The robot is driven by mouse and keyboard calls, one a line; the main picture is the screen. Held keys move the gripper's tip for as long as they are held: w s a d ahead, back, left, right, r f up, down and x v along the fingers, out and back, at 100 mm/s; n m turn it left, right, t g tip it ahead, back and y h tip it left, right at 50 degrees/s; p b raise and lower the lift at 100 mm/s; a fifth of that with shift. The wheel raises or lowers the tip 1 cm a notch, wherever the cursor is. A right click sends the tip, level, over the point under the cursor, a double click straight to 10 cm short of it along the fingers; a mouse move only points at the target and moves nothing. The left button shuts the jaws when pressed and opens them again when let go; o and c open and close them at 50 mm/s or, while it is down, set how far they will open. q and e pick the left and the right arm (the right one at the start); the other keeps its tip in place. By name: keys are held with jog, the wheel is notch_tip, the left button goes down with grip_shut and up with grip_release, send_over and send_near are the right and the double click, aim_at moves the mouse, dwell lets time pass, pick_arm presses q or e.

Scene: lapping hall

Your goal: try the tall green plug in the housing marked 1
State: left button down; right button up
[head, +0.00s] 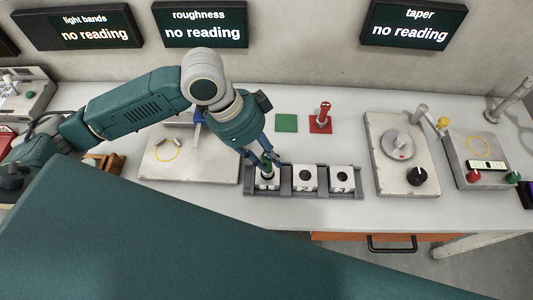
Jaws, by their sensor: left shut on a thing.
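Three white housings sit in a dark grey rack (320,190). The housing marked 1 (267,184) is at the left end, with 2 (304,180) in the middle and 3 (342,180) at the right. My left gripper (264,162) points down over housing 1 and is shut on the tall green plug (267,168). The plug's lower end is at the bore of housing 1; how deep it sits I cannot tell. The fingers hide part of the plug. My right gripper is not in view.
A red plug (323,115) stands on a red square, beside an empty green square (286,123). A plate with a round disc and black knob (417,176) stands right of the rack. Screens above show "no reading". An orange drawer (340,238) is below the bench.

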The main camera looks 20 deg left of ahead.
pick_arm(q)
jog(key=shift+s+p, duration=0.1)
jog(key=shift+p, duration=0.95)
dwell(0.9)
jog(key=shift+f+b, duration=0.6)
jog(key=shift+f, duration=0.85)
dwell(1.4)
jog(key=shift+r, duration=0.1)
dwell(1.1)
jog(key=shift+r+p, duration=3.45)
jog(key=shift+p, duration=0.85)
